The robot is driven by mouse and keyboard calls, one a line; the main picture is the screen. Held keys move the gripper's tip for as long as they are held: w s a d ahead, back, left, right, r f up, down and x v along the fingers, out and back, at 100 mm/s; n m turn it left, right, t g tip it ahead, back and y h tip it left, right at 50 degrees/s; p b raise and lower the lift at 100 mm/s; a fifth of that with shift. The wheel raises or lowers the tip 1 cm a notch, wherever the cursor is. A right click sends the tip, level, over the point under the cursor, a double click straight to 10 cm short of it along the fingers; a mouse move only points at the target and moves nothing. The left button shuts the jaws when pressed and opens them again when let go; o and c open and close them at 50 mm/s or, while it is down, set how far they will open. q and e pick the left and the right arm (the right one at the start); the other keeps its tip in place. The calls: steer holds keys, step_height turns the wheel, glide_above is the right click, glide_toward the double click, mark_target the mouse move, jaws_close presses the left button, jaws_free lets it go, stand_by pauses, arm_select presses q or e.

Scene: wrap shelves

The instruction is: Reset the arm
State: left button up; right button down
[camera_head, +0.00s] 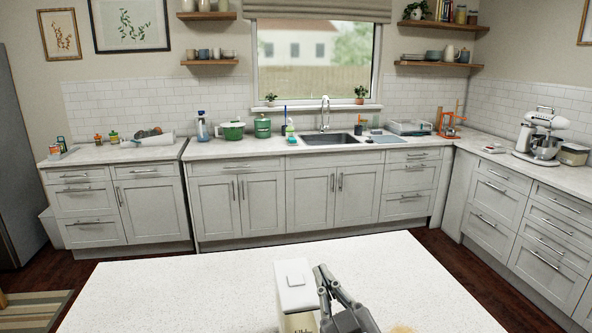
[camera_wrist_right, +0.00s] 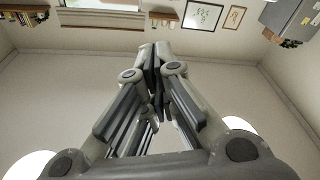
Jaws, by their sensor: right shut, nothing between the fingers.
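My right gripper (camera_head: 322,272) shows at the bottom of the head view, over the near white counter. Its fingers point up and away from me and touch each other, with nothing between them. In the right wrist view the same gripper (camera_wrist_right: 155,55) fills the middle, fingertips together, against a plain wall. A white carton (camera_head: 295,288) stands just left of the gripper in the head view; whether they touch I cannot tell. My left gripper is in neither view.
The near white counter (camera_head: 190,290) is otherwise mostly clear, with a tan item (camera_head: 401,329) at its front edge. Behind it, a back counter holds a sink (camera_head: 330,138), a green pot (camera_head: 232,130) and a stand mixer (camera_head: 540,135). Floor lies between the counters.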

steer(key=s+d+f+m+g+h, duration=0.1)
steer(key=s+d+f+g, duration=0.1)
steer(key=f, duration=0.5)
steer(key=s+d+f+m+g+h, duration=0.2)
steer(key=s+d+f+g, duration=0.1)
steer(key=s+d+f, duration=0.2)
steer(key=s+d+f+m+g+h, duration=0.1)
steer(key=s+d+f+g+h, duration=0.1)
steer(key=f, duration=0.7)
steer(key=shift+s+d+g, duration=0.65)
steer(key=shift+d+g, duration=0.05)
steer(key=shift+d, duration=0.1)
steer(key=s+d+f+m+g, duration=0.15)
steer(key=s+f+g, duration=0.3)
steer(key=s, duration=0.45)
steer(key=s+d+f+g, duration=0.3)
steer(key=s+f, duration=0.2)
steer(key=s, duration=0.4)
step_height(320, 180, down, 26)
steer(key=g, duration=0.1)
steer(key=s+d+f+g, duration=0.1)
steer(key=s+d+f, duration=0.2)
steer(key=s+f, duration=1.4)
steer(key=shift+s+n+h+b, duration=0.35)
steer(key=shift+s+h, duration=0.05)
